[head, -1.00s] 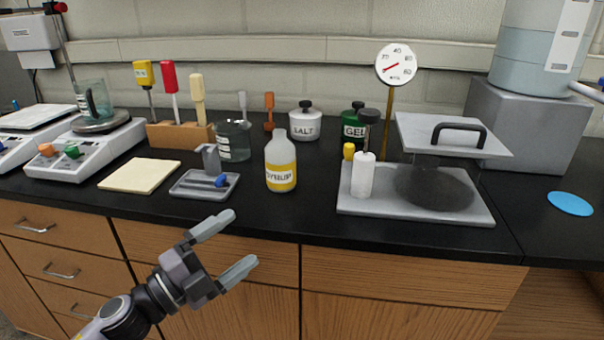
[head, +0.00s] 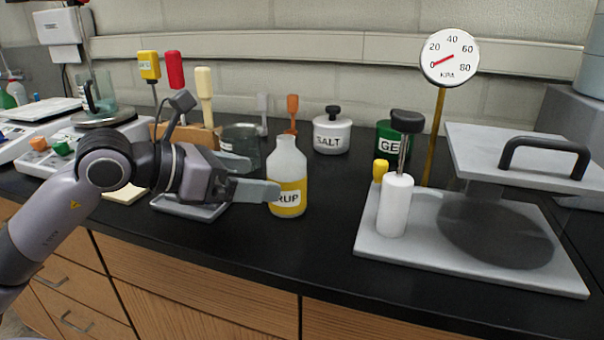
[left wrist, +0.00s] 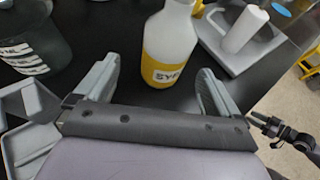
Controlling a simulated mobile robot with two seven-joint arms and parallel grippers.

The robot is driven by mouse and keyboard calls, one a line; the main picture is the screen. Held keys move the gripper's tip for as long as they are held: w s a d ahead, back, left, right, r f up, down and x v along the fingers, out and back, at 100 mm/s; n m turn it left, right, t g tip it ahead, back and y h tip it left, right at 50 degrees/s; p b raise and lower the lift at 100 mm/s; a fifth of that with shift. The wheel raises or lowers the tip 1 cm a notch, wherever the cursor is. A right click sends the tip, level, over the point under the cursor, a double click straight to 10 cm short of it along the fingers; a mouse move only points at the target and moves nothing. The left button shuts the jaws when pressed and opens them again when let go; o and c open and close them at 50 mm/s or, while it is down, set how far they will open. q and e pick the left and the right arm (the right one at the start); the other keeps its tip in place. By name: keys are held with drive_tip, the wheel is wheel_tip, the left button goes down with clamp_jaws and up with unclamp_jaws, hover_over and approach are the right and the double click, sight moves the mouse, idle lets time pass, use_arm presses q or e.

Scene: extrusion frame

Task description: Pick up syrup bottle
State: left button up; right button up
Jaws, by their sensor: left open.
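The syrup bottle (head: 288,180) is white with a yellow label band and stands upright on the black counter. My left gripper (head: 262,178) is open at the bottle's left, and one finger overlaps the label in the head view. In the left wrist view the bottle (left wrist: 168,45) stands ahead of the open fingers of my left gripper (left wrist: 157,85), between their lines. The bottle's top is cut off there. I cannot tell whether a finger touches it. In the left wrist view a dark gripper (left wrist: 277,133), apparently my right one, shows small at the right edge; its jaw state is unclear.
A glass beaker (head: 241,146) stands behind my left gripper, and a grey tray (head: 190,210) lies below it. The salt jar (head: 331,135) is behind the bottle. A press with a grey base plate (head: 400,250) stands to the right. The counter before the bottle is clear.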

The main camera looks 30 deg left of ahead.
sight(269, 178)
use_arm(q)
drive_tip(key=shift+w+d+f, duration=0.15)
drive_tip(key=shift+w+d, duration=0.15)
drive_tip(key=shift+w, duration=0.1)
drive_tip(key=shift+w+d+f+p, duration=0.1)
drive_tip(key=shift+w+f+p, duration=0.1)
drive_tip(key=shift+p, duration=0.1)
drive_tip(key=shift+w+d+f+p, duration=0.15)
drive_tip(key=shift+w+d+p, duration=0.25)
drive_tip(key=shift+w, duration=0.15)
drive_tip(key=shift+w+d+f+p, duration=0.1)
drive_tip(key=shift+w+d+p, duration=0.25)
drive_tip(key=shift+w, duration=0.2)
drive_tip(key=shift+p+x, duration=0.3)
drive_tip(key=shift+x, duration=0.75)
drive_tip(key=shift+w+d+f, duration=0.15)
drive_tip(key=shift+f, duration=0.1)
use_arm(e)
drive_tip(key=shift+v, duration=0.85)
drive_tip(key=shift+d, duration=0.15)
use_arm(q)
drive_tip(key=c, duration=1.1)
